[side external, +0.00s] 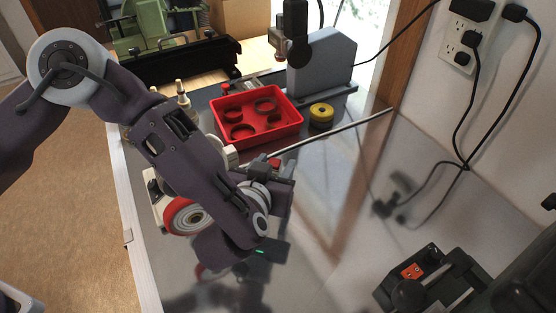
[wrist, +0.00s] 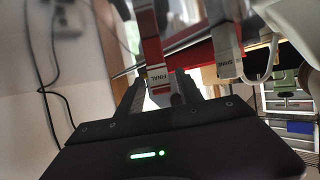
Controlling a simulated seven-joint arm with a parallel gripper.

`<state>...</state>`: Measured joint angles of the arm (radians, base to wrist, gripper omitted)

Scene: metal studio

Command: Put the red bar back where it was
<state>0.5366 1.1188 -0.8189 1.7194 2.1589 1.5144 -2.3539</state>
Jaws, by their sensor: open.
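The red bar (wrist: 151,52), with a pale end lettered "FINAL", is in the middle of the wrist view. My gripper (wrist: 160,80) is open, with one finger on each side of the bar's lettered end. I cannot tell whether either finger touches it. In the side external view my arm covers much of the work, and the fingertips cannot be made out. A small red piece (side external: 274,162) shows there beside dark parts; I cannot tell whether it is the same bar.
A second lettered bar (wrist: 228,62) is to the right in the wrist view. A red tray (side external: 262,133) holding dark red rings, a yellow roll (side external: 321,115) and a red-and-white wheel (side external: 187,216) are near my arm.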

